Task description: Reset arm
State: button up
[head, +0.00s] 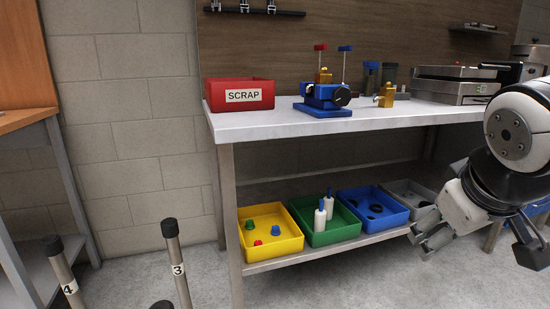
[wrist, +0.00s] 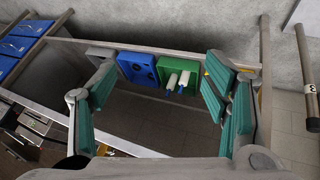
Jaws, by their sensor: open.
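My gripper (head: 432,238) is at the right of the head view, in front of the right end of the bench's lower shelf. In the wrist view my gripper (wrist: 160,108) shows its two teal-padded fingers spread wide. Nothing is between them. Beyond the fingers lie the green bin (wrist: 203,72) and the blue bin (wrist: 138,69), apart from the gripper. My arm comes in from the right edge of the head view, and part of it is cut off.
The bench top (head: 270,122) carries a red SCRAP bin (head: 240,107), a blue vise-like fixture (head: 322,110) and a brass valve (head: 385,96). Yellow (head: 289,248), green (head: 332,240), blue (head: 388,224) and grey bins (head: 418,207) line the lower shelf. Numbered posts (head: 178,265) stand front left.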

jog(key=s+a+f+m+g+y, duration=0.1)
jog(key=s+a+f+g, duration=0.25)
jog(key=s, duration=0.75)
jog(key=s+a+f+m+g+y, duration=0.2)
jog(key=s+a+f+g, duration=0.15)
jog(key=s, duration=0.75)
notch_tip(320, 180, up, 39)
jog(key=t+p, duration=0.4)
jog(key=p, duration=3.3)
jog(key=shift+w+r+n+t+p, duration=0.2)
jog(key=shift+w+n+t+p, duration=0.1)
jog(key=shift+w+t, duration=0.1)
